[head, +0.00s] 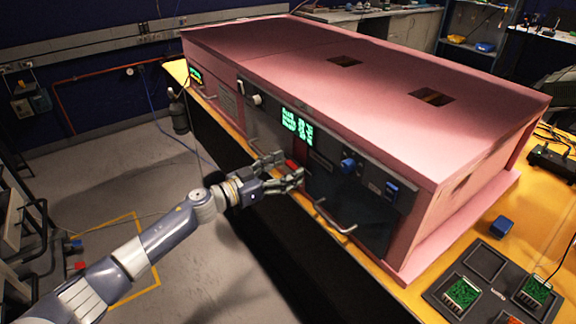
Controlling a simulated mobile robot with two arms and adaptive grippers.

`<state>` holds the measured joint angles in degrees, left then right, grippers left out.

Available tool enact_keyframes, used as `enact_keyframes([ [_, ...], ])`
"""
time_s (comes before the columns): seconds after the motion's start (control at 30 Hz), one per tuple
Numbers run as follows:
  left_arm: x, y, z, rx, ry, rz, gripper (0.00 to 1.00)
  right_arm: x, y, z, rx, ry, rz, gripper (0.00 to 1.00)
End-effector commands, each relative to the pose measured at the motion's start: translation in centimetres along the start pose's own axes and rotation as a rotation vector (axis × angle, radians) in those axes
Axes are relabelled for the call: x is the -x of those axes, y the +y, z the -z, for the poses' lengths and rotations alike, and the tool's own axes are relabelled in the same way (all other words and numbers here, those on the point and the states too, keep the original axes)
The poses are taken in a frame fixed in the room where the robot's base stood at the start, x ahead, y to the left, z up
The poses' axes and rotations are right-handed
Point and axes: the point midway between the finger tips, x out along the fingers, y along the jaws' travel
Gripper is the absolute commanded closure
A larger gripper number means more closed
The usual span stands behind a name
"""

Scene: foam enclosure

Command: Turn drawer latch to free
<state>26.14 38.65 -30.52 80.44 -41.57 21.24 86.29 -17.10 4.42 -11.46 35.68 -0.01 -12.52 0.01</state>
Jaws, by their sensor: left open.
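The pink foam enclosure (290,55) has a dark front panel with a drawer front (355,215) low on its right part. A pale bar handle (335,220) is on that drawer front. A small red part (292,164), possibly the latch, shows at the panel between my fingertips. My left gripper (289,166) is open, with its fingers on either side of the red part; I cannot tell if they touch it. The fingers hide some of the panel around it. My right gripper is out of view.
Blue knobs (348,165) and a green-lit display (297,126) are on the panel above. A blue block (501,226) and a dark tray (472,262) with green boards lie on the yellow bench (540,195). Open floor (165,170) is at left.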

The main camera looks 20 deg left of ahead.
Motion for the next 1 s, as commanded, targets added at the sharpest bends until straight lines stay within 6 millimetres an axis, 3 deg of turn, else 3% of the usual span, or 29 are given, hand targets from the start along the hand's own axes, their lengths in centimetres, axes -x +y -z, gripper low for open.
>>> enact_keyframes([
  [0.17,-1.1,0.1,0.0,0.001,0.000,-0.001,0.33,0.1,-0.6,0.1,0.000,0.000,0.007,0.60],
  [0.43,-1.1,0.1,0.0,0.000,-0.001,-0.001,0.33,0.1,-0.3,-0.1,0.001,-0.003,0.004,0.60],
  [0.63,-1.1,0.1,0.0,0.000,0.000,-0.001,0.77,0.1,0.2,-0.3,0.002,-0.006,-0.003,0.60],
  [1.0,-1.1,0.1,0.1,-0.028,0.001,-0.001,0.78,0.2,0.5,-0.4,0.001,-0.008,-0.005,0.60],
])
